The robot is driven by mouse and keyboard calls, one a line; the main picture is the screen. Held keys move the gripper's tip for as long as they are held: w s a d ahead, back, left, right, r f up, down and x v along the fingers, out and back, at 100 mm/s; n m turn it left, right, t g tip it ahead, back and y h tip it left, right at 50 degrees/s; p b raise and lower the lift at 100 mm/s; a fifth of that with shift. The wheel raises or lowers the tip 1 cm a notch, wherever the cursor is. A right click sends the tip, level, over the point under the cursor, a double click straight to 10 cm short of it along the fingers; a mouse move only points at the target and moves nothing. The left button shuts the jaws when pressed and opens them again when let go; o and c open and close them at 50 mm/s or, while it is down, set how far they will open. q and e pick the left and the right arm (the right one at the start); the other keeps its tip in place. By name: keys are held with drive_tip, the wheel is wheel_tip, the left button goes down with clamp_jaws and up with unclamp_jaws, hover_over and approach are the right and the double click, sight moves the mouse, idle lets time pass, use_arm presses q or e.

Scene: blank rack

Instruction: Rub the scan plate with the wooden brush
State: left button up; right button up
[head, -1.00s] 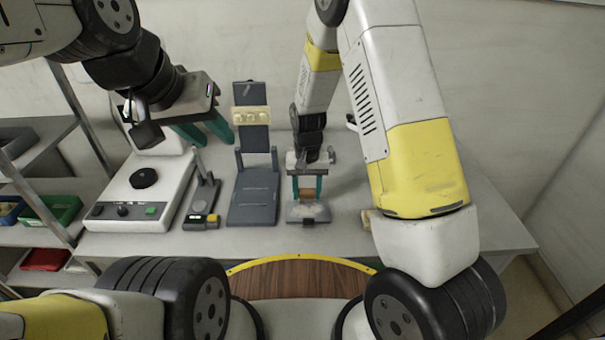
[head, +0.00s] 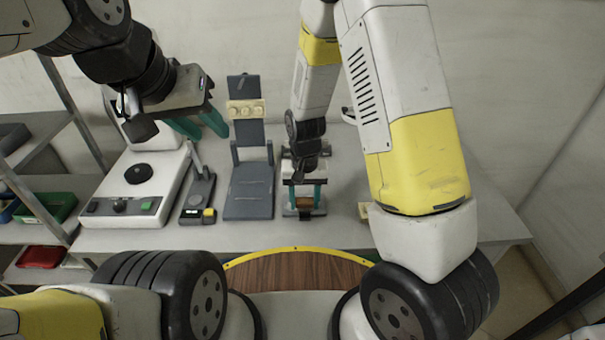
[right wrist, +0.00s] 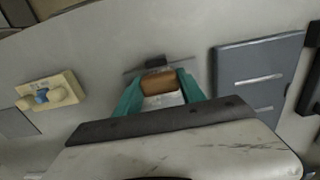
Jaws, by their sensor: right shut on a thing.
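My right gripper (head: 304,208) is shut on the wooden brush (head: 305,203), a small brown block between its teal fingers. The brush also shows between the fingers in the right wrist view (right wrist: 158,84). The scan plate (head: 290,212), a small grey plate with a pale surface, lies on the bench under the brush and is mostly covered. Whether the brush touches it I cannot tell. My left gripper (head: 212,136) is open and empty, raised above the bench at the left.
A white device with a round black pad (head: 138,174) stands left. Beside it are a small grey device (head: 197,203) and a blue-grey stand (head: 249,192). A cream block (head: 364,211) lies right of the plate, partly behind my right arm. Shelves with bins stand far left.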

drive_tip(key=shift+s, duration=0.4)
drive_tip(key=shift+d, duration=0.65)
drive_tip(key=shift+w, duration=3.5)
drive_tip(key=shift+d, duration=0.7)
drive_tip(key=shift+s, duration=3.5)
drive_tip(key=shift+r, duration=0.1)
wheel_tip(320, 180, up, 6)
drive_tip(key=shift+r, duration=0.1)
